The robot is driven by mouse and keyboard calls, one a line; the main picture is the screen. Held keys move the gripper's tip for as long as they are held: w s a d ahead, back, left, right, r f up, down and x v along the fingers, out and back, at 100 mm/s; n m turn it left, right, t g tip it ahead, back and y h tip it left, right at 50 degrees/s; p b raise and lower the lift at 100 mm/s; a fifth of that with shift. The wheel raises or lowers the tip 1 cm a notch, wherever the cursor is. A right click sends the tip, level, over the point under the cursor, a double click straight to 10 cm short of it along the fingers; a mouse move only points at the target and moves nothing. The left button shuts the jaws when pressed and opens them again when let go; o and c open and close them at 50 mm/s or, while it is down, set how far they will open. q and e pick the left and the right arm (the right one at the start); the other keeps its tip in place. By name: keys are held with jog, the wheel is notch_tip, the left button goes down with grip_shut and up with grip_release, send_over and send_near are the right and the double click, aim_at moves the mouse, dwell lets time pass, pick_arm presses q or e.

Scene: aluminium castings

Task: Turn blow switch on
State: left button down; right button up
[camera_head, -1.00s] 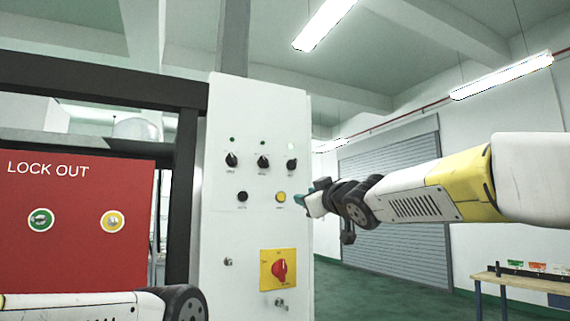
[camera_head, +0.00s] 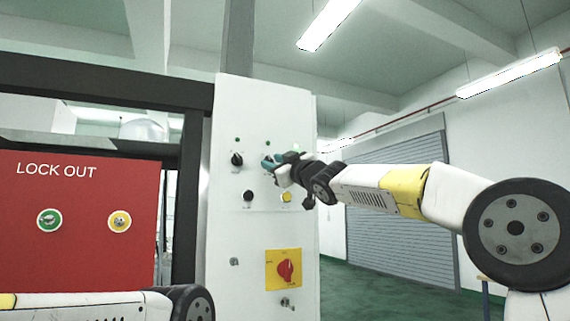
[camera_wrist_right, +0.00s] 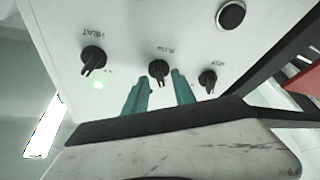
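The white control panel (camera_head: 225,225) carries a row of black rotary knobs. The middle knob (camera_wrist_right: 159,70) has a small label, too blurred to read surely, that may say BLOW. My right gripper (camera_head: 268,163) is at this middle knob and hides it in the head view. In the wrist view its two teal fingers (camera_wrist_right: 160,88) are apart, one on each side of the knob; I cannot tell whether they touch it. The knob labelled HEAT (camera_wrist_right: 92,58) and a third knob (camera_wrist_right: 207,78) flank it. My left gripper is out of view; only part of that arm shows.
Below the knobs are a black button (camera_head: 249,196), a yellow button (camera_head: 286,197) and a red rotary switch (camera_head: 286,270) on a yellow plate. A red LOCK OUT panel (camera_head: 85,250) stands at left. Open floor lies to the right.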

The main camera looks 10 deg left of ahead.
grip_shut()
jog(key=shift+a+m, duration=0.1)
jog(key=shift+m, duration=0.5)
jog(key=shift+s+a+m+t+h, duration=0.1)
jog(key=shift+m+t+h, duration=0.9)
jog(key=shift+m, duration=1.65)
jog(key=shift+s+a+m+t+h, duration=0.1)
jog(key=shift+m+t+h, duration=0.5)
jog(key=shift+m+h, duration=1.45)
jog(key=shift+m+t+h, duration=0.45)
jog(key=shift+m+t, duration=0.35)
jog(key=shift+m, duration=2.8)
